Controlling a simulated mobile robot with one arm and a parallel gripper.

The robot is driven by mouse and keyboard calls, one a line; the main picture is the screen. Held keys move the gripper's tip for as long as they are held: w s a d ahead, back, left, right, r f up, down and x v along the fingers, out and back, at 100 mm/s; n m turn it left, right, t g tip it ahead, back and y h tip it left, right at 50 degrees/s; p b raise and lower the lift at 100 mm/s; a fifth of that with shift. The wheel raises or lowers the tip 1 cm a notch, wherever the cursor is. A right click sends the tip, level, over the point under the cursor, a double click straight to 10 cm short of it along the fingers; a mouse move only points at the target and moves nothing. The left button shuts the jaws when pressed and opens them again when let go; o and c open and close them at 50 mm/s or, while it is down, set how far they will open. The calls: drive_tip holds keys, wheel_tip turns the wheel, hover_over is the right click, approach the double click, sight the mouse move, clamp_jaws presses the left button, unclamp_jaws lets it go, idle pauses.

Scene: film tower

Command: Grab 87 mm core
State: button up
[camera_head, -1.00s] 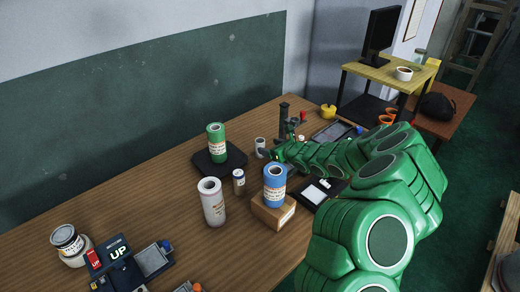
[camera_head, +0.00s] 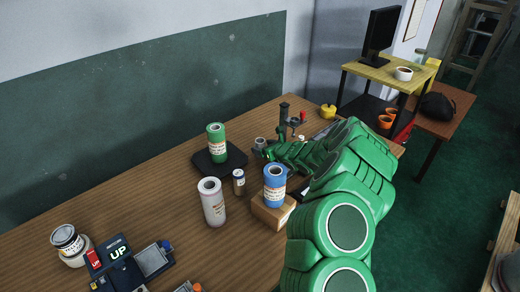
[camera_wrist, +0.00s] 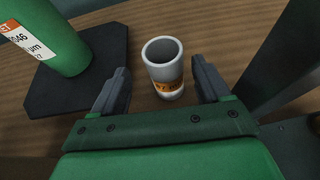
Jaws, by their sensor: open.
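The 87 mm core is a small grey-white hollow tube with an orange label (camera_wrist: 164,68). It stands upright on the wooden table in the wrist view, and its label is partly legible. In the head view the core (camera_head: 259,143) is small and partly hidden by my gripper. My gripper (camera_wrist: 161,80) is open, with one dark finger at each side of the core. Gaps show between the fingers and the tube, so it is not gripped. In the head view my gripper (camera_head: 264,153) is low by the core, beside the dark pad.
A green labelled roll (camera_head: 216,142) stands on a dark pad (camera_head: 208,168) close left of the core. A small labelled jar (camera_head: 239,182), a white roll (camera_head: 212,204) and a blue roll (camera_head: 274,183) on a wooden block (camera_head: 270,213) stand nearer. A dark upright post (camera_head: 284,118) is behind.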

drive_tip(key=shift+x, duration=1.15)
drive_tip(key=shift+w+d+x, duration=0.1)
drive_tip(key=shift+x, duration=0.65)
drive_tip(key=shift+w+d+x, duration=0.1)
drive_tip(key=shift+w+x, duration=0.05)
drive_tip(key=shift+x, duration=0.6)
drive_tip(key=shift+r, duration=0.1)
drive_tip(key=c, duration=1)
drive_tip(key=shift+c, duration=0.2)
